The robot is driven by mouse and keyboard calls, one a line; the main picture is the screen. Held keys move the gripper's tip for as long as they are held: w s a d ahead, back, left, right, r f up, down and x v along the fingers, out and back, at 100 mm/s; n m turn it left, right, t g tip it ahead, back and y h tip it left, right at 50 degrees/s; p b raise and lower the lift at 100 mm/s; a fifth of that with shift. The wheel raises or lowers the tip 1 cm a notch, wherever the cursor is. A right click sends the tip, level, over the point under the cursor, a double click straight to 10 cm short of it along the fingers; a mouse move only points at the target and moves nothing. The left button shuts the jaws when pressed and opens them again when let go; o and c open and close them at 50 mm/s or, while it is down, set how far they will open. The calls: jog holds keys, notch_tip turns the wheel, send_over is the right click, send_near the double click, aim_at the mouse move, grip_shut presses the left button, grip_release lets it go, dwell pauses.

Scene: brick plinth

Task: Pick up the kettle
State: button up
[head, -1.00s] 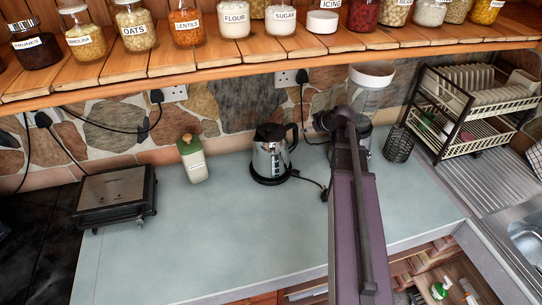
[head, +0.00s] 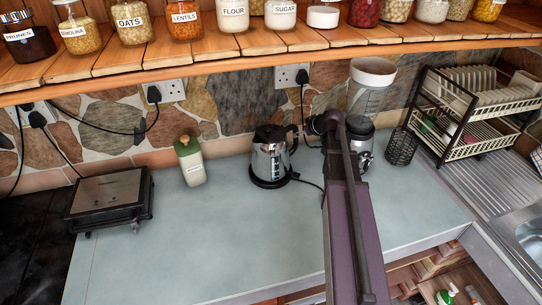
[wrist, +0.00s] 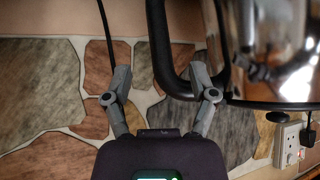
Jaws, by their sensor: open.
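The kettle (head: 268,161) is shiny metal with a black lid, handle and base. It stands upright on the counter near the wall, its handle on the right. My gripper (head: 312,126) is at the handle side, partly hidden by my arm. In the wrist view, the kettle's metal body (wrist: 280,60) fills the upper right. My gripper (wrist: 161,77) is open, and the black handle's (wrist: 160,50) outer bar shows between its two fingers. The right finger overlaps the inside of the handle loop. I cannot tell whether either finger touches it.
A green-capped jar (head: 192,163) stands left of the kettle, with a metal grill (head: 110,195) farther left. A blender (head: 370,95) stands close behind my arm. A shelf of labelled jars (head: 200,58) overhangs the counter (head: 215,235), whose front is clear. A cord runs right from the kettle.

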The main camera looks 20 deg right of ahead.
aim_at(295, 143)
jog(key=shift+b+x, duration=1.8)
jog(key=shift+x, duration=0.8)
jog(key=shift+a+r, duration=0.1)
jog(key=shift+c, duration=0.2)
grip_shut()
